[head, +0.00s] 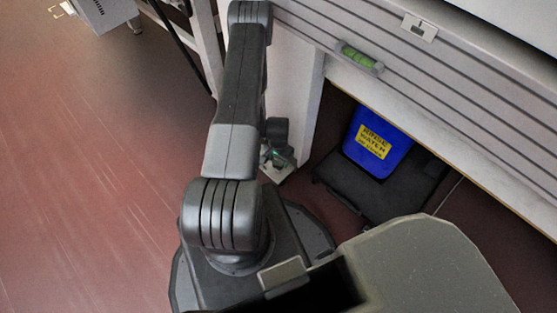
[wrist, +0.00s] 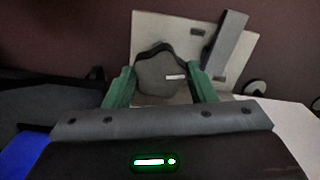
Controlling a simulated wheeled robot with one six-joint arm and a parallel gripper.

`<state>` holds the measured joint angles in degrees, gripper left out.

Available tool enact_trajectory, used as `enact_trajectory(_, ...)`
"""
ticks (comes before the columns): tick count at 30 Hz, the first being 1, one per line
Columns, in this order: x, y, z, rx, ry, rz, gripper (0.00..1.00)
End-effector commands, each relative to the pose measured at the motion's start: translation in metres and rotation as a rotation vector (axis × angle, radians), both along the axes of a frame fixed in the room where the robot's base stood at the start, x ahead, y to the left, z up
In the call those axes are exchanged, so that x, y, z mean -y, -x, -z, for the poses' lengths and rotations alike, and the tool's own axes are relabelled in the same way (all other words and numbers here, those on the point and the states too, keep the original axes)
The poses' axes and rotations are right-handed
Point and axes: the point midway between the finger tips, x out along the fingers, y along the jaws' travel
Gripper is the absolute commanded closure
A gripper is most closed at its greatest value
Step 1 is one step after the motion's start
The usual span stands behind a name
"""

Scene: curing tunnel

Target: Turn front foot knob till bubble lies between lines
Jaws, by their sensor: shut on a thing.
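The foot knob (wrist: 162,76) is a dark grey, lobed disc with a small pale mark on its face. My gripper (wrist: 160,88) has green fingers on either side of it and is shut on it. In the head view my gripper (head: 278,157) is low beside the white leg; the knob is mostly hidden there.
A blue container (head: 376,143) with a yellow rinse water label stands in a black tray (head: 335,190) under the rail, right of the leg (head: 296,95). A pale plate (wrist: 240,65) with a grey bar lies behind the knob. Open red floor (head: 90,180) is at left.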

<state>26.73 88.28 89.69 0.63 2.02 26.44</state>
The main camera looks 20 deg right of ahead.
Motion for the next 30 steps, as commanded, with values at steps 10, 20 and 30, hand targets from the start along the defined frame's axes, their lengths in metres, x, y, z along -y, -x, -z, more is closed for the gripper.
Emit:
enact_trajectory(10,-0.0003,-0.0002,-0.0001,0.000,0.000,0.064,0.72)
enact_trajectory(20,-0.0003,0.0000,-0.0003,0.000,0.000,0.065,0.72)
enact_trajectory(30,-0.0001,-0.0002,-0.0002,0.000,0.000,0.065,0.27)
